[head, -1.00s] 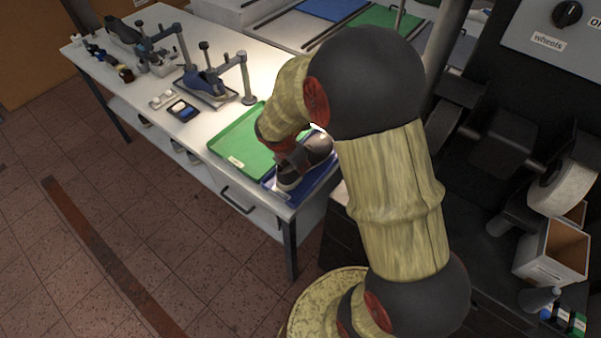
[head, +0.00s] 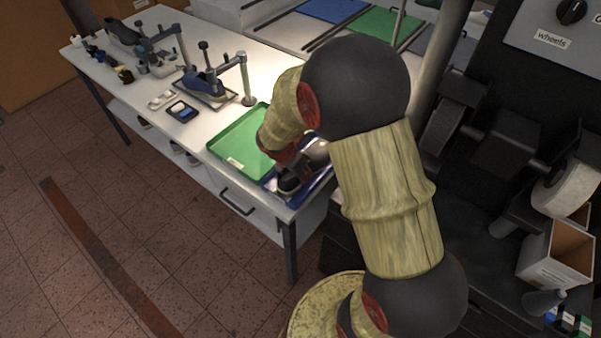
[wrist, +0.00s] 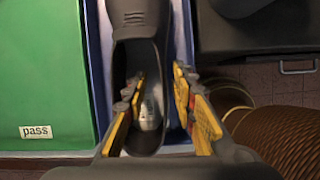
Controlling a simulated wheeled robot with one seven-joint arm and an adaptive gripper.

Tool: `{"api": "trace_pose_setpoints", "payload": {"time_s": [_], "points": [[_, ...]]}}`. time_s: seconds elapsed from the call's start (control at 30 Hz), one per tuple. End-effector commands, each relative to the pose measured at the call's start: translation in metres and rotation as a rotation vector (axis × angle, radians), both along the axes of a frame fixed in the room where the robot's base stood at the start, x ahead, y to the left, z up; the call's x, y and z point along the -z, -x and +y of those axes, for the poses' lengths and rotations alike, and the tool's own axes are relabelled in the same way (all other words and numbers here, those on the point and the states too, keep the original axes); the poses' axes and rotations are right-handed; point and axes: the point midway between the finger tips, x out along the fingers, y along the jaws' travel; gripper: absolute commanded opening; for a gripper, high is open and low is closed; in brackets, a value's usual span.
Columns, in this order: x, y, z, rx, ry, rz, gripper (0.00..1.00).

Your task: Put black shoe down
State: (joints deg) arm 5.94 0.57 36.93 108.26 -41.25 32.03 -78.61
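The black shoe (wrist: 137,22) lies lengthwise in the blue tray (wrist: 98,55) in the wrist view, its dark opening toward my gripper. In the head view the shoe (head: 288,185) is at the table's front right corner on the blue tray (head: 269,184), partly hidden by my gripper. My gripper (wrist: 158,80) has its yellow-padded fingers apart. The right finger is beside the shoe, with a small gap showing. The left finger overlaps the shoe's opening; I cannot tell whether it is inside or above it.
A green tray (head: 231,148), labelled "pass" in the wrist view (wrist: 37,132), adjoins the blue tray on the left. Shoe stands (head: 229,75) and small items stand farther left on the white table (head: 150,113). Dark machinery (head: 480,190) is close on the right.

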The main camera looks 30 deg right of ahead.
Motion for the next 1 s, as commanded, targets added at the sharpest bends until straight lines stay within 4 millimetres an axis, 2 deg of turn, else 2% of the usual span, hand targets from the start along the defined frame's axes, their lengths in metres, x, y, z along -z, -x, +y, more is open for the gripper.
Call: {"api": "trace_pose_setpoints", "payload": {"time_s": [0.23,0.37,0.47,0.8,1.0], "points": [[-0.001,0.000,0.000,0.000,0.000,0.000,0.27],[-0.009,0.000,0.002,0.000,-0.001,-0.002,0.27],[-0.023,0.002,0.007,-0.001,0.001,-0.001,0.27],[-0.087,0.009,0.032,-0.002,0.000,-0.002,0.27],[-0.109,0.012,0.041,0.000,0.001,-0.001,0.27]]}}
